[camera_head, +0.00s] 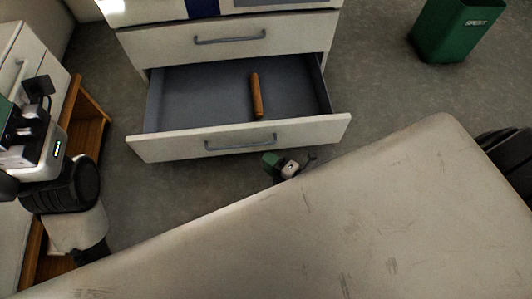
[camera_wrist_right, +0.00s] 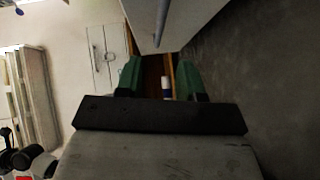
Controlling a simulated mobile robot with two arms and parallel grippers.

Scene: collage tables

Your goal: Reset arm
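My right gripper (camera_head: 282,165) is in the head view just below the front of an open drawer, partly hidden behind a pale foreground surface. In the right wrist view its two green fingers (camera_wrist_right: 160,78) stand apart with nothing held between them. My left arm comes in at the left of the head view, with a bit of green at the picture's edge. Its fingers do not show clearly enough to judge. A brown wooden stick (camera_head: 257,95) lies in the open grey drawer (camera_head: 190,95).
The drawer's white front (camera_head: 240,140) juts out close to my right gripper. A wooden shelf unit (camera_head: 88,125) stands at the left. A green bin (camera_head: 455,30) stands at the far right. Grey floor is clear between drawer and bin.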

